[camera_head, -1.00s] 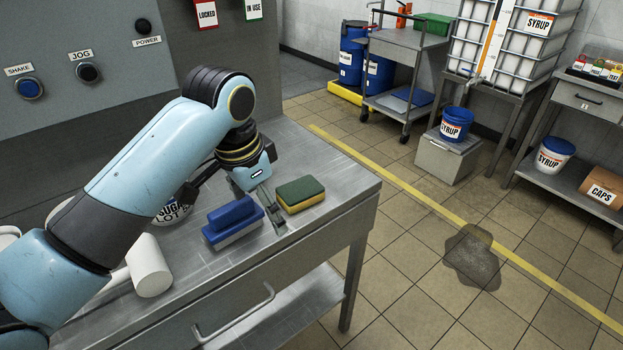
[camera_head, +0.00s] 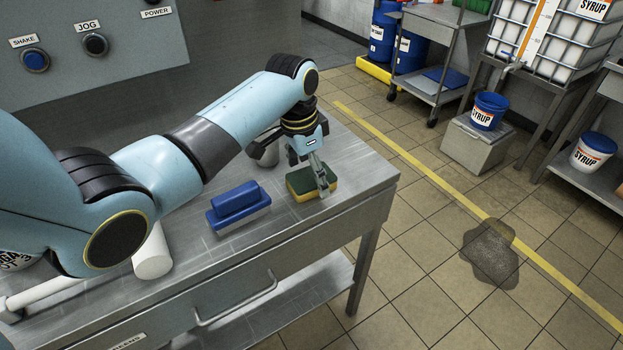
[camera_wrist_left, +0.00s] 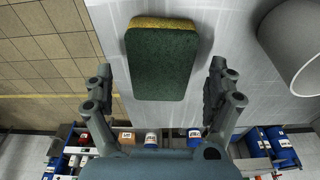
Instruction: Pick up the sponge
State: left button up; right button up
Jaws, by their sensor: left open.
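The sponge (camera_head: 300,182) lies flat on the metal worktable near its right end, green side up with a yellow layer beneath. In the left wrist view the sponge (camera_wrist_left: 162,62) shows ahead of and between the two fingers, with bare table on both sides. My left gripper (camera_head: 322,187) points down at the sponge, and one finger overlaps its right part in the head view. The fingers (camera_wrist_left: 160,85) are wide apart and hold nothing. I cannot tell whether they touch the sponge. My right gripper is not in view.
A blue-handled brush (camera_head: 238,208) lies just left of the sponge. A pale cylindrical container (camera_head: 265,152) stands behind it, also in the wrist view (camera_wrist_left: 297,42). A white cylinder (camera_head: 152,254) is further left. The worktable's front edge (camera_head: 300,240) is close to the sponge.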

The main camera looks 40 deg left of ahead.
pick_arm(q)
jog(key=shift+w+f, duration=0.15)
jog(key=shift+f, duration=0.7)
jog(key=c, duration=0.8)
jog(key=shift+r, duration=0.15)
notch_tip(320, 180, up, 4)
jog(key=s+d+r, duration=0.1)
jog(key=d+r, duration=0.1)
jog(key=d, duration=0.1)
jog(key=s+d+r, duration=0.1)
jog(key=d+r, duration=0.1)
jog(key=d, duration=0.2)
jog(key=s+d+r+b, duration=0.1)
jog(key=s+d+r, duration=0.1)
jog(key=d+r, duration=0.1)
jog(key=shift+s+d, duration=0.1)
jog(key=shift+d, duration=0.45)
